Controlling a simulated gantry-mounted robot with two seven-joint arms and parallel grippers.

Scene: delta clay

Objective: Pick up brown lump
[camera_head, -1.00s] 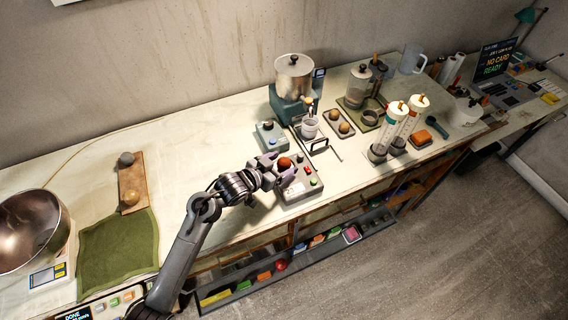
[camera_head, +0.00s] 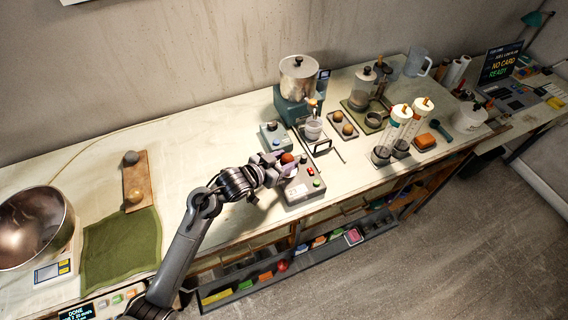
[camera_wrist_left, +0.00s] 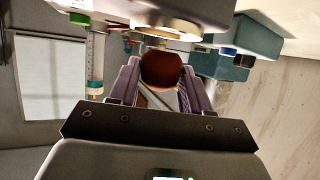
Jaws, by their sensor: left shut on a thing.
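The brown lump (camera_head: 287,158), a rounded reddish-brown ball, is held in my left gripper (camera_head: 283,166) near the button box. In the left wrist view the lump (camera_wrist_left: 160,70) sits between the two pale purple fingers of the left gripper (camera_wrist_left: 160,78), which are shut on it. Its underside is partly hidden by the fingers in the head view, and I cannot tell how far it is above the surface. My right gripper is in neither view.
The button box (camera_head: 305,186) is just right of the gripper. A small blue-grey box (camera_head: 273,136), a tray with tan lumps (camera_head: 344,122) and tall tubes (camera_head: 397,133) stand behind and right. A wooden board (camera_head: 136,175) lies left, and the worktop between is clear.

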